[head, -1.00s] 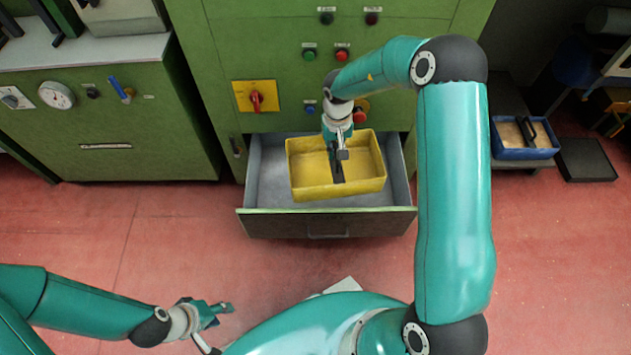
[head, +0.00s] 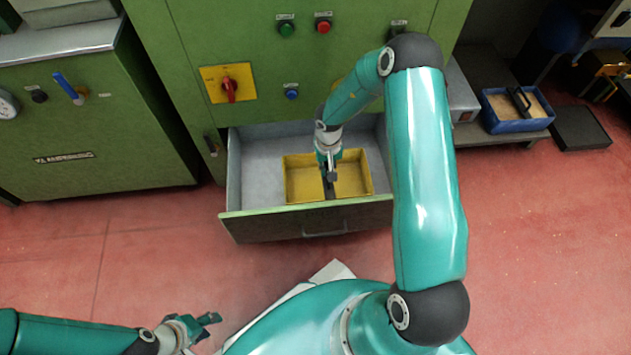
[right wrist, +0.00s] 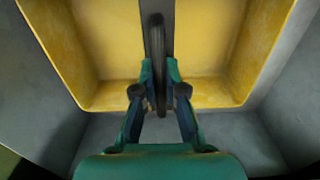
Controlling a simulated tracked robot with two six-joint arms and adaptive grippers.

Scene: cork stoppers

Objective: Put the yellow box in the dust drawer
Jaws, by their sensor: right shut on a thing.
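The yellow box (head: 303,182) is inside the open grey dust drawer (head: 255,182), toward its right side. In the right wrist view the fingers (right wrist: 160,90) close around the upright dark handle (right wrist: 158,50), with yellow walls on both sides. I cannot tell whether the box touches the drawer floor. My left gripper (head: 207,322) is low at the left, away from the drawer; its finger opening is unclear.
The green cabinet (head: 185,25) with buttons and a red switch (head: 229,88) rises behind the drawer. A blue tray (head: 517,112) stands on a low shelf at right. Bare drawer floor lies left of the box. Red floor (head: 150,245) is open in front.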

